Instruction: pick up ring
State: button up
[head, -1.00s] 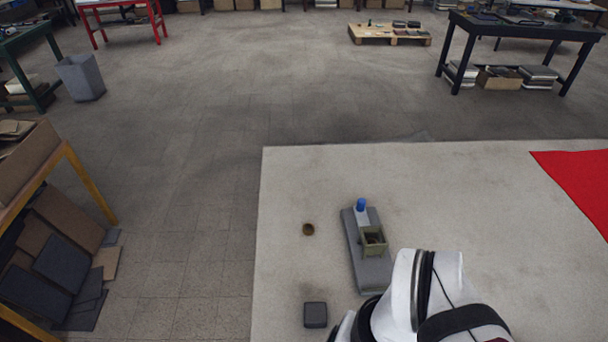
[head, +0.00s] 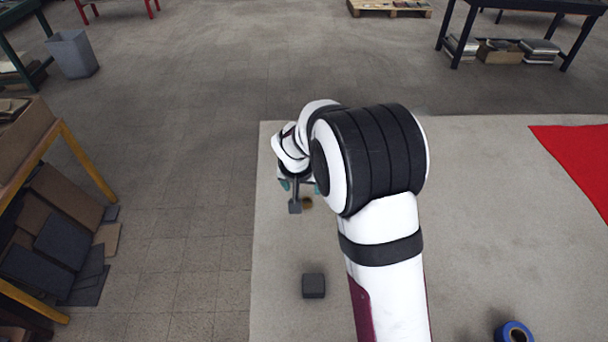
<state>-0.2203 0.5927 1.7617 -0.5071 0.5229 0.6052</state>
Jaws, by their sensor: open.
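A small brown-gold ring (head: 307,203) lies on the pale mat, partly covered by my gripper. My gripper (head: 300,196) points down right at the ring, with a grey finger just left of it and teal parts above. It is open, and the ring looks free of it. The exact gap between finger and ring is too small to tell. My arm crosses the middle of the view and hides much of the mat.
A dark square block (head: 313,286) sits on the pale mat (head: 275,240) below the ring. A blue roll (head: 514,332) lies at the bottom right. A red cloth (head: 585,155) covers the mat's right side. The mat left of the block is clear.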

aim_at(306, 201)
jog(key=x, duration=1.1)
jog(key=shift+w+d+f, duration=0.15)
jog(key=shift+c, duration=0.3)
grip_shut()
